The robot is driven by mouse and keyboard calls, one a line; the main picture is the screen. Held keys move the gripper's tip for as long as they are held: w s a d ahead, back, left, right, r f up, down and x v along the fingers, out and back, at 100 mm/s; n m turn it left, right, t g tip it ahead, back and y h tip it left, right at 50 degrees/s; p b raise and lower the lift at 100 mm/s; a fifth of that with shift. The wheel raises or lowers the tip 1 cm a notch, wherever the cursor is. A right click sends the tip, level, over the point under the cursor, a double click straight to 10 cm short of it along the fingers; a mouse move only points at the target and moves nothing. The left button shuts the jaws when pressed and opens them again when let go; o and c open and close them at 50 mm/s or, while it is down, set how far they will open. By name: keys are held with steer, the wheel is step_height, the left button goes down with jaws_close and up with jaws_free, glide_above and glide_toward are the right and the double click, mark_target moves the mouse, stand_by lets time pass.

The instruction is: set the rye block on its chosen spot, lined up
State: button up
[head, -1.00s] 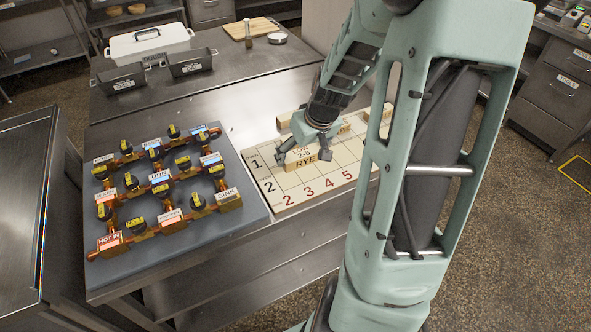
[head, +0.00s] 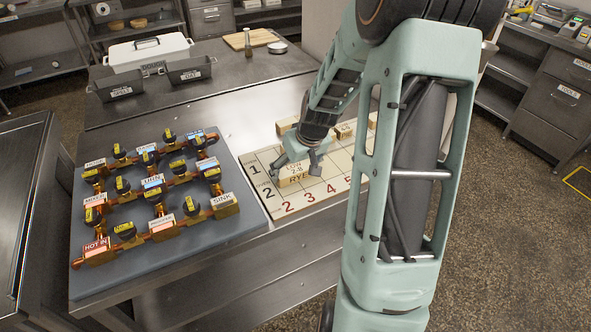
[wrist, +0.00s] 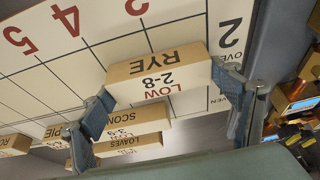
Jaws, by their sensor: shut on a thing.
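The rye block (head: 292,178) is a pale wooden bar with "LOW 2-8" and "RYE" on it. It also shows in the wrist view (wrist: 160,76). My gripper (head: 296,166) is shut on its two ends, one finger at each end in the wrist view (wrist: 172,104). The block is over the left part of the cream grid board (head: 318,192), near the row labels 1 and 2 and above the red column 2. Its long side runs roughly along the rows. I cannot tell whether its underside touches the board. The cells beneath it are hidden.
Other labelled blocks, including scones (wrist: 135,120) and loaves (wrist: 135,146), lie close behind the rye block. A grey panel with brass valves (head: 155,195) stands just left of the board. Columns 3 to 5 look bare at the front. My arm hides the board's right end.

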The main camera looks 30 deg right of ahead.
steer(key=shift+f, duration=0.2)
steer(key=o, duration=1.2)
steer(key=shift+r, duration=0.5)
steer(key=v, duration=1.1)
steer(key=shift+s+r+p, duration=0.15)
steer(key=shift+r+p, duration=0.05)
steer(key=shift+p, duration=0.1)
